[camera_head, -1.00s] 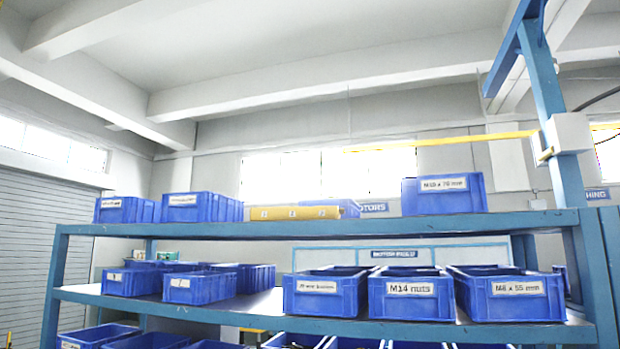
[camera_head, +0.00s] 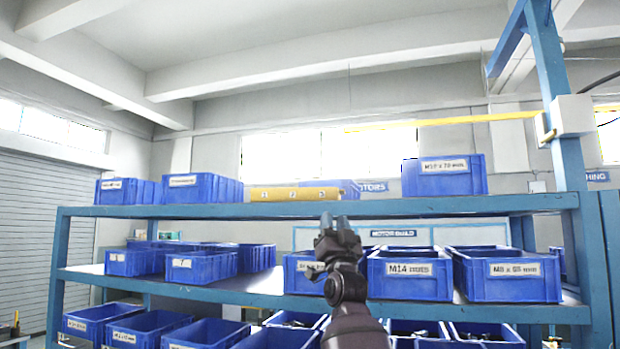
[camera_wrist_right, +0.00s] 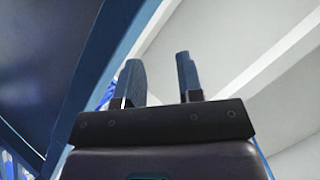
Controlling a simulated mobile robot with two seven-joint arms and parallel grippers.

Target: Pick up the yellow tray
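The yellow tray (camera_head: 296,193) lies on the top shelf of the blue rack, between blue bins. Its front edge carries small number labels. My right gripper (camera_head: 335,220) is raised in front of the rack, below and a little right of the tray, just under the top shelf's front edge and apart from the tray. In the right wrist view its two fingers (camera_wrist_right: 160,82) stand apart with nothing between them, pointing up past the underside of a shelf toward the ceiling. My left gripper is not in either view.
The top shelf's edge (camera_head: 400,206) lies between my right gripper and the tray. A blue bin labelled M10 (camera_head: 444,176) stands to the right, other blue bins (camera_head: 202,188) to the left. The M14 nuts bin (camera_head: 410,274) is on the middle shelf. Space above the tray is free.

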